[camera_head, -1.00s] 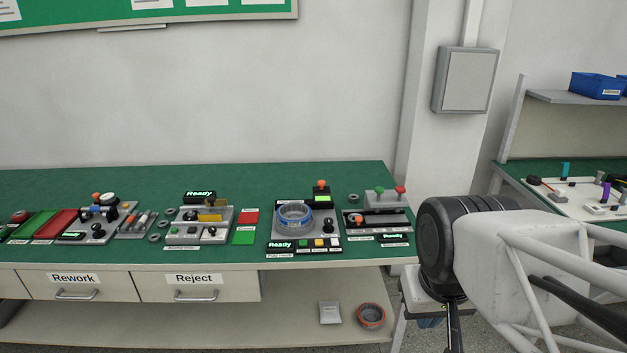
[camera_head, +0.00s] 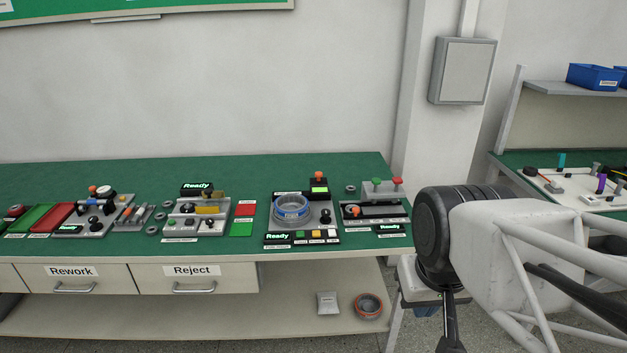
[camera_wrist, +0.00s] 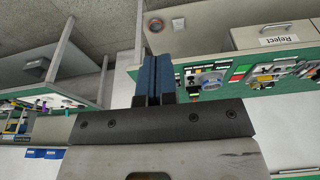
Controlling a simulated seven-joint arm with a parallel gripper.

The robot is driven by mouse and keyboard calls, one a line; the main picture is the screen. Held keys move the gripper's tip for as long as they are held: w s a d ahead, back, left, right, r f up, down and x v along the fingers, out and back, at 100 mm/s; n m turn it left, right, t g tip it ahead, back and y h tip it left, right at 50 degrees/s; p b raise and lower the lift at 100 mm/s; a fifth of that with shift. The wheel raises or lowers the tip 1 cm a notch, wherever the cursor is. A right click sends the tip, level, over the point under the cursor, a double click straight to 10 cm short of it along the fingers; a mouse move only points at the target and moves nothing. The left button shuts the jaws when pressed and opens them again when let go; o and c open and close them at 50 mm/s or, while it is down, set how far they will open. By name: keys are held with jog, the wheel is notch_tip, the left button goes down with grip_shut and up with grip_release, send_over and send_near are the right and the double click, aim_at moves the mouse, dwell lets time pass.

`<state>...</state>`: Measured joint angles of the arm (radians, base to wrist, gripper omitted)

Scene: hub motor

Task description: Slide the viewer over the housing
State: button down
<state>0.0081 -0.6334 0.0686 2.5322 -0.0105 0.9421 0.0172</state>
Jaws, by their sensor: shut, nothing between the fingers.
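My gripper (camera_wrist: 157,56) has blue fingers shut together and empty in the wrist view. It is well away from the housing and touches nothing. In the head view my arm is at the right, off the bench end.
The green bench (camera_head: 340,165) carries several stations with knobs, buttons and "Ready" displays. Drawers marked Rework (camera_head: 72,271) and Reject (camera_head: 194,270) are below. An orange-rimmed ring (camera_head: 368,306) lies on the lower shelf (camera_head: 230,318). A second bench (camera_head: 510,172) stands at the right.

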jog(key=c, duration=1.8)
grip_release()
